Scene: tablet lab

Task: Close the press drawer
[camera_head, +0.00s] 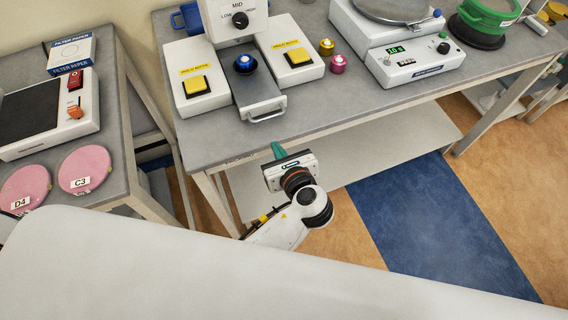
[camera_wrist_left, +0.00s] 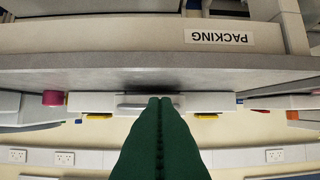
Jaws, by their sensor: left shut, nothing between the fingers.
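The press (camera_head: 238,20) stands on the bench with a dial reading MID. Its grey drawer (camera_head: 265,100) sticks out toward the bench's front edge, with a metal handle (camera_head: 267,117) on its front. A blue-topped piece (camera_head: 245,63) sits on the drawer. My left gripper (camera_head: 277,148) is in front of the bench edge, short of the handle, its green fingers shut and empty. In the left wrist view, which is upside down, the shut fingertips (camera_wrist_left: 160,100) overlap the drawer handle (camera_wrist_left: 130,102); contact cannot be told. My right gripper is not in view.
Yellow-button boxes (camera_head: 195,88) (camera_head: 291,52) flank the drawer. Small gold (camera_head: 326,47) and pink (camera_head: 338,64) pieces stand to the right, then a scale (camera_head: 415,62). The bench's front edge (camera_head: 350,118) lies between my gripper and the drawer. A side table (camera_head: 112,135) is at left.

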